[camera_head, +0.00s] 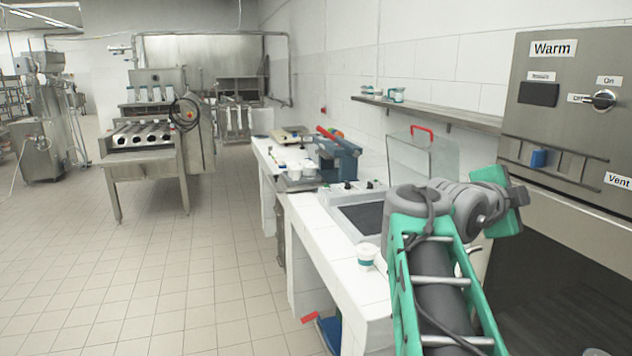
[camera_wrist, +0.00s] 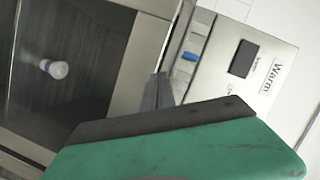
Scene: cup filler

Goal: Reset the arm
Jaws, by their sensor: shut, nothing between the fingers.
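My arm rises at the lower right of the head view and bends over the white counter (camera_head: 330,245), with its green end in front of the grey Warm cabinet (camera_head: 560,110). In the wrist view my gripper (camera_wrist: 157,92) shows as narrow grey fingers, close together and empty, beyond the green and black housing. They point toward the front of the Warm cabinet, which also shows in the wrist view (camera_wrist: 225,45). In the head view the fingertips cannot be made out.
A small white cup with a purple band (camera_wrist: 55,68) is in the cabinet's dark opening. A white and teal cup (camera_head: 367,256) stands on the counter near my arm. A clear panel with a red handle (camera_head: 423,150) stands behind it.

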